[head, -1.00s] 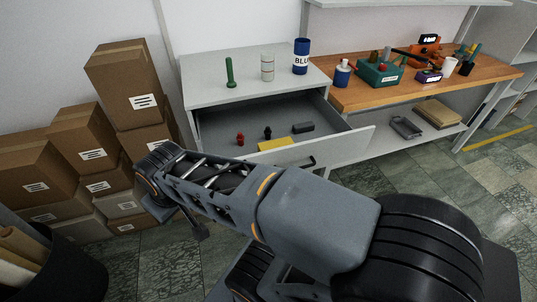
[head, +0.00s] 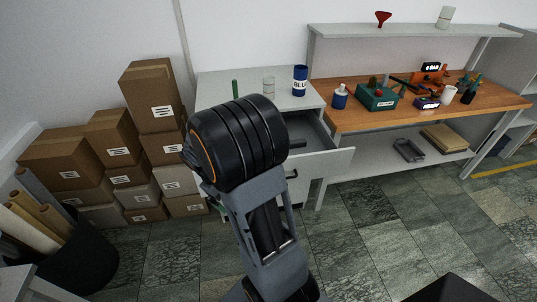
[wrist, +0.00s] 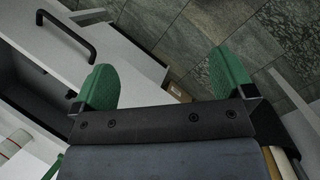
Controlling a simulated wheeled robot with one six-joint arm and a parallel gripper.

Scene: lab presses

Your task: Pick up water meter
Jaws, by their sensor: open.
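I cannot tell for sure which thing is the water meter. On the wooden bench in the head view stand an orange device with a lit display (head: 431,67) and a small purple device with a display (head: 428,103). My gripper (wrist: 163,78) shows in the wrist view, with its two green fingers wide apart and nothing between them. It is near the grey cabinet's drawer front and its black handle (wrist: 68,32).
The wooden bench (head: 350,118) also holds a green box (head: 376,97). Cardboard boxes (head: 150,90) are stacked left. The tiled floor (head: 380,215) at right is clear.

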